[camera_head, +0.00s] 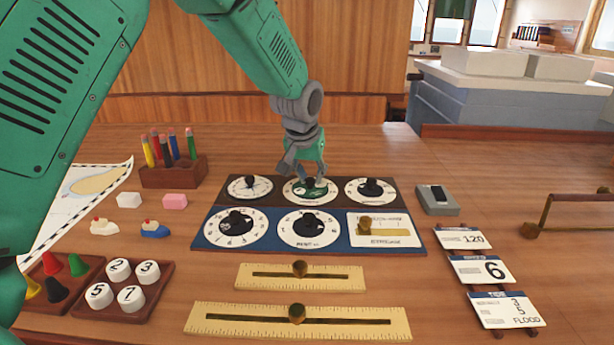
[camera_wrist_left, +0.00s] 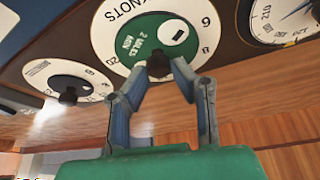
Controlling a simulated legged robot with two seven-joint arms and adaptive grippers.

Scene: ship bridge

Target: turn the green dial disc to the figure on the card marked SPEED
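The green dial disc (camera_head: 318,193) sits in a white ring marked KNOTS in the back middle of the dial board. My left gripper (camera_head: 311,180) reaches down to this dial from behind. In the wrist view its two fingertips (camera_wrist_left: 159,70) close in on both sides of the knob, apparently touching it. The middle card (camera_head: 482,269) at the right shows a 6; its small heading is hard to read. My right gripper is out of view.
The dial board (camera_head: 270,244) holds other knobbed dials and a slider panel (camera_head: 385,230). Two ruler sliders (camera_head: 340,278) lie in front. Cards showing 120 (camera_head: 462,238) and FLOOD (camera_head: 506,311) flank the middle card. A pencil block (camera_head: 172,173) stands at the left.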

